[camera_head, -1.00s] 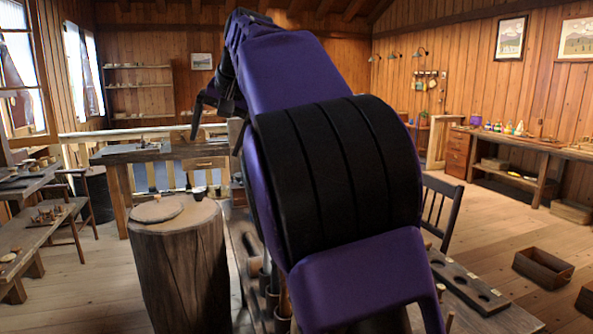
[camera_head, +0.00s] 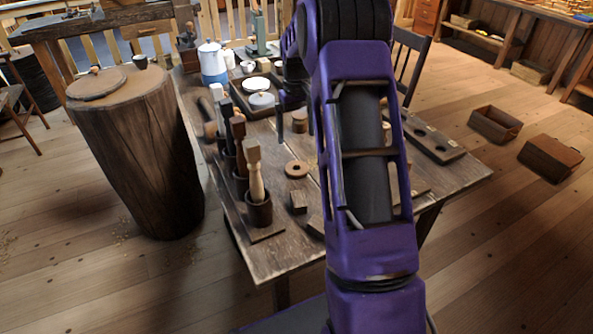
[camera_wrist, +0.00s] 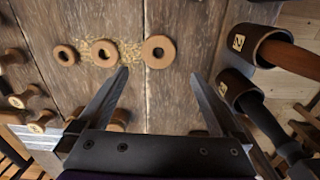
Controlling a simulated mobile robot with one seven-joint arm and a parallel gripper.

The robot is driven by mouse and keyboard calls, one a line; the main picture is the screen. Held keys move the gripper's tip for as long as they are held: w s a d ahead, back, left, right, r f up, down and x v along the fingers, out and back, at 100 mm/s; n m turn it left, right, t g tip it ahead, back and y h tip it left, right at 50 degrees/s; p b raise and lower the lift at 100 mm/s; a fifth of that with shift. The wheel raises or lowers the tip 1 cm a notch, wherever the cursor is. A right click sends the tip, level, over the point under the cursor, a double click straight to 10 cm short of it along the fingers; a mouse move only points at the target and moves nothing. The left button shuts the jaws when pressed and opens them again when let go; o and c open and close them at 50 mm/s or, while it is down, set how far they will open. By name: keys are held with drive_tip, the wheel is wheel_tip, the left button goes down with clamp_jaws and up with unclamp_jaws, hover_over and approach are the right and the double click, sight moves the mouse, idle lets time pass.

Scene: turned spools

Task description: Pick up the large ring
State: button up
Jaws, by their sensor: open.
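In the wrist view, three wooden rings lie flat in a row on the table's planks. The large ring (camera_wrist: 170,53) is at the right of the row, with a middle-sized ring (camera_wrist: 96,52) and a small ring (camera_wrist: 58,55) to its left. My gripper (camera_wrist: 159,74) is open and empty, and the large ring appears just beyond and between its fingertips. In the head view, a ring (camera_head: 288,171) lies on the table; it appears to be the large one. My gripper (camera_head: 295,122) is above the table there, partly behind my arm, which hides the other rings.
Upright tools in dark cups (camera_head: 259,211) stand along the table's left edge, close to the rings. A kettle (camera_head: 212,63) and a tray with a pot (camera_head: 261,101) stand farther back. A block with holes (camera_head: 433,140) is on the right. A tree stump (camera_head: 135,150) stands left.

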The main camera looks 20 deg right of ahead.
hover_over(297, 163)
drive_tip(key=s+a, duration=0.1)
drive_tip(key=s, duration=0.1)
wheel_tip(297, 163, down, 7)
drive_tip(key=shift+s+a+f+b, duration=0.1)
drive_tip(key=shift+f+b, duration=0.1)
drive_tip(key=shift+b, duration=0.25)
drive_tip(key=f, duration=0.3)
drive_tip(key=f+b, duration=0.1)
drive_tip(key=f, duration=0.1)
drive_tip(key=shift+w, duration=0.25)
drive_tip(key=shift+c, duration=0.2)
drive_tip(key=c, duration=1)
drive_tip(key=shift+c, duration=0.2)
wheel_tip(297, 163, up, 10)
drive_tip(key=p, duration=0.1)
drive_tip(key=shift+p, duration=0.35)
drive_tip(key=shift+r, duration=0.1)
